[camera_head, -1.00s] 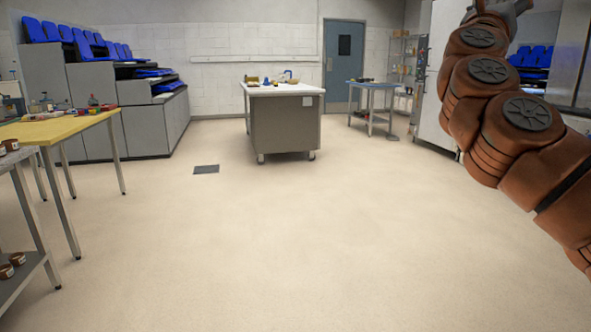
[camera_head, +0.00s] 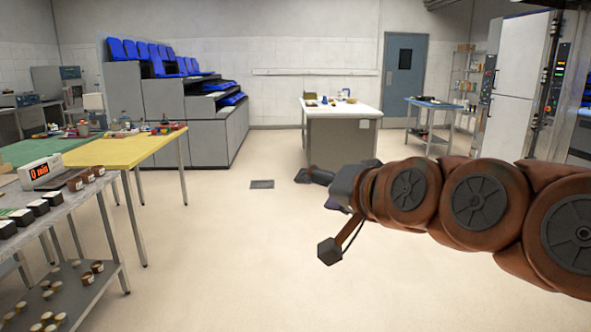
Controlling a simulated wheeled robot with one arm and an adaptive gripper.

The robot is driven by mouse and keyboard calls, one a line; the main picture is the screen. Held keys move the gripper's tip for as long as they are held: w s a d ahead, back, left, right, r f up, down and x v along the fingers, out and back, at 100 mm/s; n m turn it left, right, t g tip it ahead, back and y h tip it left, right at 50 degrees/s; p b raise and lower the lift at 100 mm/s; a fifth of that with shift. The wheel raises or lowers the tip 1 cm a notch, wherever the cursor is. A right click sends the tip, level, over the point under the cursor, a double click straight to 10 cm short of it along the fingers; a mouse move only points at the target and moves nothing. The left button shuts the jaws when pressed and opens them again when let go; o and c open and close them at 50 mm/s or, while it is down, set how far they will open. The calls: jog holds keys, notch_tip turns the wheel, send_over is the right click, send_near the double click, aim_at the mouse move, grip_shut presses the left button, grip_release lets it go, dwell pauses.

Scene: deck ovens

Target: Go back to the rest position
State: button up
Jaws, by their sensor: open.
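My arm reaches in from the right edge, roughly level, in brown jointed covers. My gripper (camera_head: 313,176), dark grey, is at its left end, in front of the foot of the white-topped cabinet (camera_head: 342,134). It is open, and I see nothing held in it. A small dark block on a thin brown strut hangs below the wrist. The arm hides part of the floor at right and the lower right of the cabinet.
A yellow table (camera_head: 130,150) and a grey rack (camera_head: 85,205) with jars and a timer (camera_head: 42,174) stand at left. A blue-topped table (camera_head: 437,103) and a tall white cabinet (camera_head: 517,85) stand at back right. The centre floor (camera_head: 225,255) is clear, with a drain cover (camera_head: 262,184).

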jog(key=s+d+f+n+g+h+p, duration=0.1)
jog(key=s+d+f+g+h+p, duration=0.2)
jog(key=s+f, duration=0.35)
jog(key=s+d+f+n+g+h+p, duration=0.1)
jog(key=s+d+f+n+g+p, duration=0.1)
jog(key=s+d+f+g+p, duration=0.35)
jog(key=s+d+f+g+h+p, duration=0.1)
jog(key=s+d+f+g, duration=0.1)
jog(key=s, duration=0.6)
jog(key=s+d+f+g+h+p, duration=0.1)
jog(key=s+d+f+g, duration=0.2)
jog(key=s, duration=0.6)
jog(key=shift+d+f+n+g+h+p, duration=0.2)
jog(key=shift+f+n+g+h+p, duration=0.15)
jog(key=shift+f+h+p, duration=0.1)
